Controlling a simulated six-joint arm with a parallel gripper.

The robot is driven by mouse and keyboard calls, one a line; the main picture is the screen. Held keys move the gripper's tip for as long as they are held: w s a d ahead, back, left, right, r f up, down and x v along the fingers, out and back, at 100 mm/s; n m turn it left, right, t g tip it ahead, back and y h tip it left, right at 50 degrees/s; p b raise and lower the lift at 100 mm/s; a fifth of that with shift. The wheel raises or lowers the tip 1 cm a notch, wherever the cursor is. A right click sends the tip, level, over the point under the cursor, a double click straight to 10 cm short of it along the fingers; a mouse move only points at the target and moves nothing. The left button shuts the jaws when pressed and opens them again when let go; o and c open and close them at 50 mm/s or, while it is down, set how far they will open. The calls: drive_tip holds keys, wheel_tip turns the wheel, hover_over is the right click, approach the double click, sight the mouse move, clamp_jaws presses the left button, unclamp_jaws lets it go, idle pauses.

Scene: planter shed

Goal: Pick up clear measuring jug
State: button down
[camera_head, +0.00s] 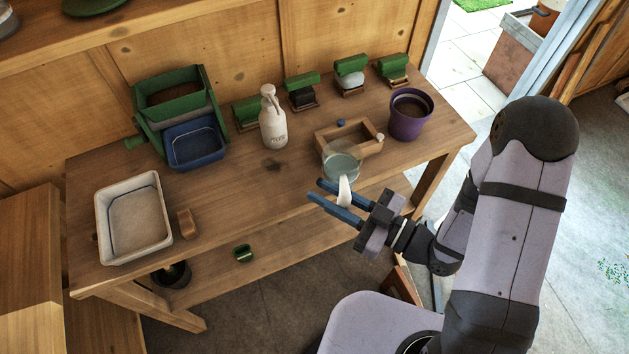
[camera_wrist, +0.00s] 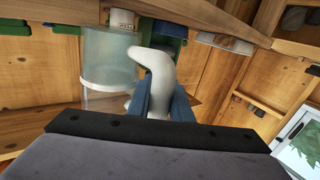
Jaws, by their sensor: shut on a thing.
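The clear measuring jug (camera_head: 341,168) has a see-through body and a white handle. In the head view it is at the front right of the wooden bench, overlapping the small wooden box in the picture. My gripper (camera_head: 334,199) has blue fingers and is shut on the jug's white handle. In the wrist view the handle (camera_wrist: 158,72) rises between the two fingers (camera_wrist: 163,100), and the clear jug body (camera_wrist: 108,62) is to its left. I cannot tell whether the jug's base touches the bench.
The small wooden box (camera_head: 368,148) is behind the jug, and a purple pot (camera_head: 408,117) stands to the right. A white bottle (camera_head: 272,122), blue tray (camera_head: 196,144) and white tray (camera_head: 160,240) are further left. The bench (camera_head: 235,205) has bare room at its middle front.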

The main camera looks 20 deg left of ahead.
sight(342, 204)
drive_tip(key=shift+s+d+p, duration=0.2)
drive_tip(key=shift+d, duration=0.65)
drive_tip(key=shift+s+d+p, duration=0.15)
drive_tip(key=shift+d+p, duration=0.05)
drive_tip(key=shift+d, duration=0.65)
drive_tip(key=shift+d, duration=0.15)
drive_tip(key=shift+s, duration=0.1)
drive_tip(key=s+a+n+g+p, duration=0.1)
drive_tip(key=s+a+n+g, duration=0.25)
drive_tip(key=a, duration=0.55)
drive_tip(key=s+a+n+g+p, duration=0.15)
drive_tip(key=s+a+g, duration=0.25)
drive_tip(key=a, duration=0.4)
drive_tip(key=s+a+r+n+g+h, duration=0.1)
drive_tip(key=s+a+r+n+g, duration=0.1)
drive_tip(key=s+a, duration=0.4)
drive_tip(key=s+a+r+n+g+h, duration=0.1)
drive_tip(key=s+a+r+n+g, duration=0.1)
drive_tip(key=s+a, duration=0.5)
drive_tip(key=s+r+g, duration=0.1)
drive_tip(key=s+g, duration=0.1)
drive_tip(key=s, duration=0.3)
drive_tip(key=shift+r+h+p, duration=0.25)
drive_tip(key=shift+h+p, duration=0.05)
drive_tip(key=shift+h, duration=0.1)
drive_tip(key=p, duration=0.3)
drive_tip(key=shift+d+r+m+h, duration=0.15)
drive_tip(key=shift+m+h, duration=0.25)
